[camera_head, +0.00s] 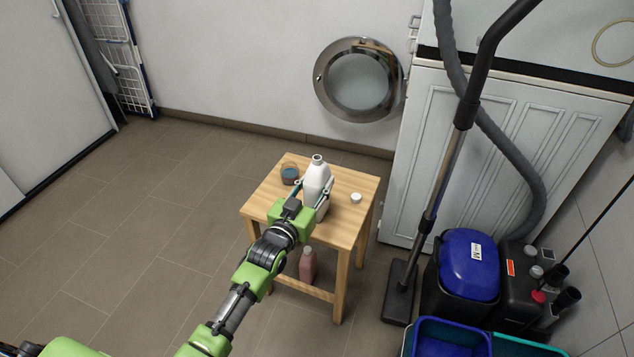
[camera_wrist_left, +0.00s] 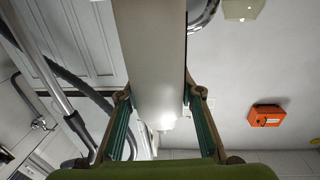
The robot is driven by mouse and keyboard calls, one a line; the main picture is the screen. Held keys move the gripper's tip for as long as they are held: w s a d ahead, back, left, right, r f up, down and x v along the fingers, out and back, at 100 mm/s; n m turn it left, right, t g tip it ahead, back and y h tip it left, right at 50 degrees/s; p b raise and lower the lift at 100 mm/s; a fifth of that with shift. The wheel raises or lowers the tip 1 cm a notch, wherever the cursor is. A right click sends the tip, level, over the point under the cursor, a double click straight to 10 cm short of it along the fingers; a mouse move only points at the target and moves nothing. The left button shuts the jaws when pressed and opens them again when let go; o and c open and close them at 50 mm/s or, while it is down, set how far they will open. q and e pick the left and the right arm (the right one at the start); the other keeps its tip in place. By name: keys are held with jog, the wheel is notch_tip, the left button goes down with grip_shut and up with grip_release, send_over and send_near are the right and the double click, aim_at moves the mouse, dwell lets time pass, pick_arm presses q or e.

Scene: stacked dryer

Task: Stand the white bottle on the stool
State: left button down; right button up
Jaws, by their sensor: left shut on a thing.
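The white bottle (camera_head: 317,172) is upright over the wooden stool (camera_head: 340,225), uncapped at its neck. My left gripper (camera_head: 315,187) is shut on the bottle, with a finger on each side of its body. In the left wrist view the bottle (camera_wrist_left: 152,60) fills the space between the two green-padded fingers (camera_wrist_left: 158,100). The gripper partly covers the bottle's lower part, so I cannot tell whether its base touches the stool top. My right gripper is not in view.
A small glass jar (camera_head: 289,174) and a white cap (camera_head: 355,197) are on the stool top, either side of the bottle. A pink bottle (camera_head: 307,264) stands beneath. A vacuum cleaner (camera_head: 470,265) stands right of the stool. The floor at left is clear.

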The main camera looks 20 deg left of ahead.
aim_at(310, 192)
pick_arm(q)
jog(key=c, duration=1.5)
grip_release()
jog(key=shift+o, duration=0.4)
jog(key=shift+r, duration=0.15)
jog(key=s, duration=0.1)
jog(key=s+p, duration=0.1)
jog(key=s, duration=0.2)
jog(key=shift+s+a, duration=0.15)
jog(key=shift+a, duration=0.15)
jog(key=s+f+g, duration=0.5)
jog(key=s, duration=0.6)
jog(key=s+f+g+y+p, duration=0.1)
jog(key=s+f+g, duration=0.3)
jog(key=s, duration=0.8)
jog(key=s+f+g+y, duration=0.1)
jog(key=s+f+g, duration=0.4)
jog(key=s+f, duration=0.3)
jog(key=s, duration=0.4)
jog(key=shift+s+a+g+p, duration=0.15)
jog(key=shift+s+g+p, duration=0.1)
jog(key=shift+g+p, duration=0.05)
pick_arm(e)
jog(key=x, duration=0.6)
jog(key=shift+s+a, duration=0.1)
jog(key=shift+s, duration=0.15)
